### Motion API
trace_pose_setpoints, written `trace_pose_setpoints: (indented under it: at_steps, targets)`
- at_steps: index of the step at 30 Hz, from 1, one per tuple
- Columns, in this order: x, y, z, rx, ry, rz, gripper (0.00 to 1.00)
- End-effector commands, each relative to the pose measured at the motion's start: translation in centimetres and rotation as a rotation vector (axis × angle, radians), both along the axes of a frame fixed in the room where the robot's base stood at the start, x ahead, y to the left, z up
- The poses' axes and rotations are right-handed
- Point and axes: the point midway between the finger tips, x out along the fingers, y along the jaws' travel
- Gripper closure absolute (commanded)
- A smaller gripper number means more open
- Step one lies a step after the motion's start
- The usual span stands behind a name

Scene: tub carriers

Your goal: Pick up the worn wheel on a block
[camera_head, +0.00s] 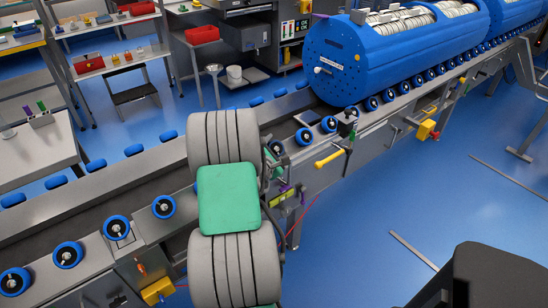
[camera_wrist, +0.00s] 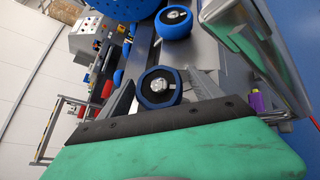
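In the wrist view a blue wheel (camera_wrist: 147,94) with a dark, uneven-looking rim and a pale hub shows between the two grey fingers of my gripper (camera_wrist: 160,78). The fingers stand apart, one on each side of it, with no clear contact; its depth relative to the fingertips is hard to tell. Another blue wheel (camera_wrist: 174,22) sits farther along the rail. I cannot tell for certain which wheel is worn.
A large blue drum (camera_head: 340,70) rests on the wheeled rail at the back. A yellow-handled part (camera_head: 329,159) and a yellow box (camera_head: 158,290) stick out from the rail's near side. Shelves with red bins (camera_head: 202,35) stand at the back left. Blue floor at right is mostly open.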

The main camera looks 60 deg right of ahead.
Motion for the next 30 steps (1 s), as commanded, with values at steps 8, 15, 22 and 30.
trace_pose_setpoints:
  at_steps: [8, 15, 22, 30]
  targets:
    - [0.0, 0.02, 0.01, 0.0, 0.0, 0.0, 0.49]
    - [0.0, 0.03, 0.02, 0.0, 0.0, 0.0, 0.69]
    - [0.0, 0.03, 0.02, 0.0, 0.0, 0.0, 0.88]
    - [0.0, 0.02, 0.02, 0.0, 0.0, 0.0, 1.0]
